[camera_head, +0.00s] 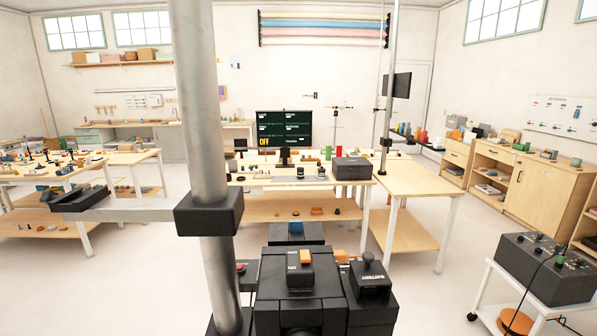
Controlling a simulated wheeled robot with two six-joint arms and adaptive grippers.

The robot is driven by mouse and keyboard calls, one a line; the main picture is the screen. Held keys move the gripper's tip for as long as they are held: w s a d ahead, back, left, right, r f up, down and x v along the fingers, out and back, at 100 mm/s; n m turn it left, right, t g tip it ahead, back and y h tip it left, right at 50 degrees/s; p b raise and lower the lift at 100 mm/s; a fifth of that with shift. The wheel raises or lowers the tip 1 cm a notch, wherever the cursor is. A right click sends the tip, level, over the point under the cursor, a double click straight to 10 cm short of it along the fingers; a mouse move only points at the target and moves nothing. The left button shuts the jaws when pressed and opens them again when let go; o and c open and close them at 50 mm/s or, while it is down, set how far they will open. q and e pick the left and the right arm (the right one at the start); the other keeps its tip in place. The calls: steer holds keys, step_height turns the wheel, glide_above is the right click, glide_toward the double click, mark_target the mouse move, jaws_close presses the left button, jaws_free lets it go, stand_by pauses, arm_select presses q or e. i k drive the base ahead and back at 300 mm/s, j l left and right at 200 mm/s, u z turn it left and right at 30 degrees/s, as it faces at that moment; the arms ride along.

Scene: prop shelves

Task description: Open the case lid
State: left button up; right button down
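A dark box-shaped case (352,168) stands at the right end of the central wooden table, beside the monitor. Its top looks flat and closed; it is small in the view, so its lid seam and any latch cannot be made out.
The central table (258,181) carries a monitor (284,129) reading OFF and small items. A side table (415,178) adjoins it on the right. A thick grey pole (197,80) blocks part of the view. Cluttered tables stand left, and cabinets (540,180) right. Pale floor lies between.

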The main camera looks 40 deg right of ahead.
mark_target(341, 164)
steer(key=z, duration=1.8)
steer(key=l+z, duration=0.2)
steer(key=l, duration=0.15)
steer(key=i+l+z, duration=0.2)
steer(key=i+l, duration=0.15)
steer(key=l, duration=0.2)
steer(key=i+l, duration=0.2)
steer(key=l, duration=0.15)
steer(key=i+l, duration=0.15)
steer(key=l, duration=0.25)
steer(key=i+l+z, duration=0.1)
steer(key=l, duration=0.25)
steer(key=i+u, duration=0.3)
steer(key=i, duration=0.35)
steer(key=i+l+u, duration=0.15)
steer(key=i+u, duration=0.2)
steer(key=i, duration=0.3)
steer(key=i+u, duration=0.15)
steer(key=i, duration=0.5)
steer(key=i+l+u, duration=0.15)
steer(key=i, duration=0.55)
steer(key=i+j+u, duration=0.3)
steer(key=i, duration=0.25)
steer(key=i+u, duration=0.3)
steer(key=i, duration=0.25)
